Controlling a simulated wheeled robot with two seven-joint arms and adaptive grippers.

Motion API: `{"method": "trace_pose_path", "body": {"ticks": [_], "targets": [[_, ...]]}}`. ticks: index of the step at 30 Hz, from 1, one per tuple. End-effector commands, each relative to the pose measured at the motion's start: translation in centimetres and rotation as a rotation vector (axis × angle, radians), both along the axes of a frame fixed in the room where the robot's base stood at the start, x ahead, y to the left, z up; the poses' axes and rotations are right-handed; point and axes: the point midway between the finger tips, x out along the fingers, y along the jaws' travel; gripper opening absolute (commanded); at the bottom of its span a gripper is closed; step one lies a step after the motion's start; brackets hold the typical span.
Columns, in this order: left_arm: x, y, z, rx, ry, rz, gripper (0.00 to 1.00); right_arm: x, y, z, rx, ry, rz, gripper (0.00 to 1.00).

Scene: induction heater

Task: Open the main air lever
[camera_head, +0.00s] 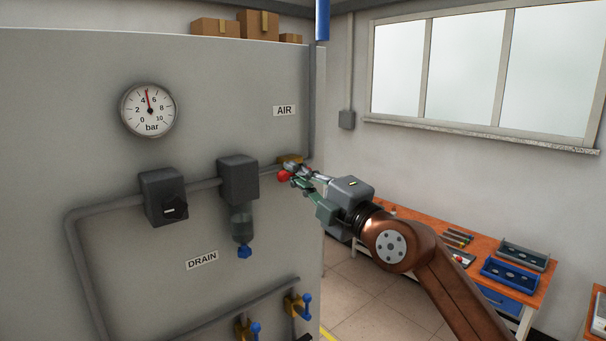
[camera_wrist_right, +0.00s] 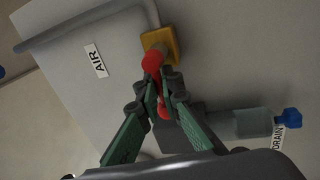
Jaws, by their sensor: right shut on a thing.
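The main air lever (camera_head: 284,176) is red and sits on a brass valve body (camera_head: 290,160) on the grey panel, below and right of the AIR label (camera_head: 284,111). In the right wrist view the red lever (camera_wrist_right: 152,62) runs from the brass valve (camera_wrist_right: 160,44) down between the green fingers. My right gripper (camera_head: 299,178) is at the lever, with its fingers shut on it; it also shows in the right wrist view (camera_wrist_right: 165,95). The fingers hide part of the lever. My left gripper is not in view.
A round pressure gauge (camera_head: 148,109) reads a little under 5 bar. A regulator (camera_head: 238,178) with a bowl and a dark box with a knob (camera_head: 164,195) sit on the pipe. Two blue-handled brass valves (camera_head: 297,303) are lower. A workbench (camera_head: 480,250) stands at right.

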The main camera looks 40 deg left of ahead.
Motion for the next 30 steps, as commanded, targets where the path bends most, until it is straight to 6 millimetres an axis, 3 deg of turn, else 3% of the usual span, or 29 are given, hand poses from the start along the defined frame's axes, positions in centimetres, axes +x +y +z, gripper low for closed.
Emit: {"method": "trace_pose_path", "body": {"ticks": [6, 7, 15, 24, 30], "targets": [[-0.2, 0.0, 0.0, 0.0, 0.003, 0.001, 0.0, 0.0, 0.0, -0.1, -0.002, 0.003, 0.001, 0.0], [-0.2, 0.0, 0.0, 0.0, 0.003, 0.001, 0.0, 0.0, 0.0, -0.1, -0.002, 0.002, 0.0, 0.06], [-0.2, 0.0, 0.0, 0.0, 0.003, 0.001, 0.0, 0.1, -0.1, 0.0, -0.001, 0.0, -0.002, 0.24], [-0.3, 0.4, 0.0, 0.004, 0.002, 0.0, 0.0, 0.1, -0.3, 0.0, 0.001, -0.001, -0.003, 0.24], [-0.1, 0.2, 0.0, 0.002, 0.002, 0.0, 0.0, 0.0, -2.4, -0.2, 0.001, -0.006, -0.005, 0.24]]}}
